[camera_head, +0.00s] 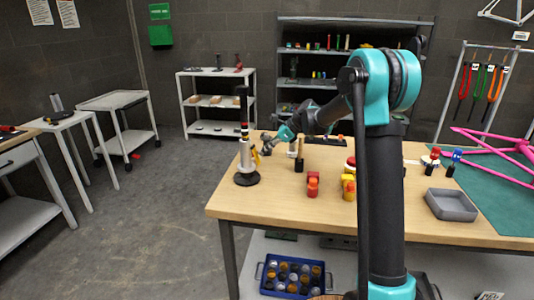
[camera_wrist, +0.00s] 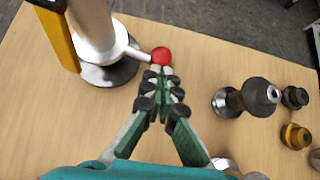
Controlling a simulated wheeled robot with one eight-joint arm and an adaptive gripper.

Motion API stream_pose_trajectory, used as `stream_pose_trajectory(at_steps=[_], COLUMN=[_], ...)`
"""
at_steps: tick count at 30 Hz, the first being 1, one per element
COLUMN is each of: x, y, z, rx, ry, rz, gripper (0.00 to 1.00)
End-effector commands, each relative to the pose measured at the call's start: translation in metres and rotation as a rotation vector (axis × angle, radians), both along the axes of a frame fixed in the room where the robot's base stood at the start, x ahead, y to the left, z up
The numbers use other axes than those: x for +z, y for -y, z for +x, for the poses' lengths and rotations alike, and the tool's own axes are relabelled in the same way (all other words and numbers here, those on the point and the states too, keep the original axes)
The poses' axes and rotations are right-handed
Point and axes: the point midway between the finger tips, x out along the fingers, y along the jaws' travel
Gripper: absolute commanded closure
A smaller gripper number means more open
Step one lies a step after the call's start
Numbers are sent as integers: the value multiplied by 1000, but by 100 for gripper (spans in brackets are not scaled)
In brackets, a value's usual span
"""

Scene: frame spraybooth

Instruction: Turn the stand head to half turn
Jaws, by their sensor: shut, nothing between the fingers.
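The stand (camera_head: 246,158) is upright at the left end of the wooden table, with a pale column, a dark round base and a dark upper part. In the wrist view its white column (camera_wrist: 92,25) is at the upper left, with a thin lever (camera_wrist: 137,53) ending in a red ball knob (camera_wrist: 161,56). My gripper (camera_wrist: 161,72) is shut and empty, its fingertips right at the near side of the knob. I cannot tell whether they touch it. In the head view my gripper (camera_head: 268,145) is low beside the stand. The stand head's angle marks cannot be read.
A yellow part (camera_wrist: 57,38) hangs beside the column. A dark round-topped fitting (camera_wrist: 258,98) stands to the right, with small black and yellow knobs near it. Bare tabletop lies in front.

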Motion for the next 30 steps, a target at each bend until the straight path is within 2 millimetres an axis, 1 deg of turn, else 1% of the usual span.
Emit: stream_pose_trajectory(at_steps=[8,17,30], x=[0,0,0], y=[-13,-27,-49], z=[12,18,23], rx=[129,274,269], ry=[-1,0,0], rz=[-1,-1,-1], gripper=[100,100,100])
